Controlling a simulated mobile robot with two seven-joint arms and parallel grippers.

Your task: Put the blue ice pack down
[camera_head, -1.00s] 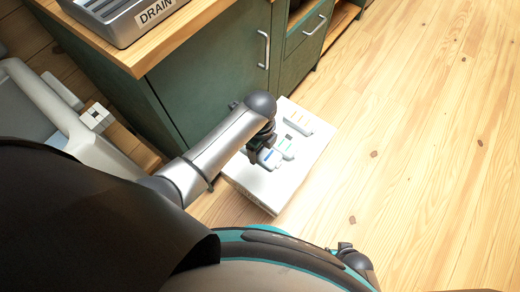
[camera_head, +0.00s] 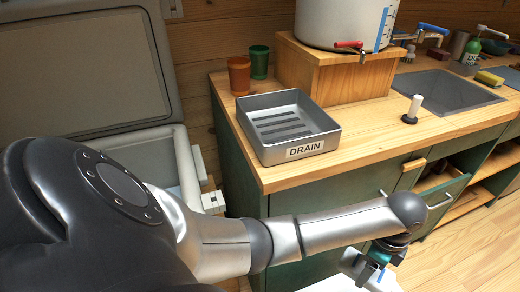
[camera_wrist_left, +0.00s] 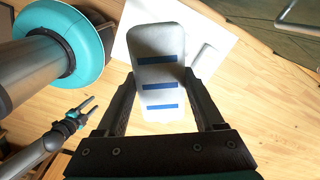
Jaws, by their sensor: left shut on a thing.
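The blue ice pack is a pale, rounded slab with several blue stripes (camera_wrist_left: 160,68). It is held between the two fingers of my left gripper (camera_wrist_left: 158,98), which is shut on it. In the head view my left gripper (camera_head: 388,253) hangs low at the bottom right, in front of the green counter, with only part of the pack visible below it. A white box top (camera_wrist_left: 226,38) lies below and behind the pack in the wrist view, with another pale pack (camera_wrist_left: 206,62) on it. My right gripper (camera_wrist_left: 86,107) is at the left of the wrist view, fingers apart and empty.
A grey tray labelled DRAIN (camera_head: 288,128) stands on the wooden counter (camera_head: 350,150). An open cooler (camera_head: 180,170) with its raised lid (camera_head: 85,70) is at the left. Two cups, a white water container (camera_head: 345,22) and a sink (camera_head: 445,92) are further back.

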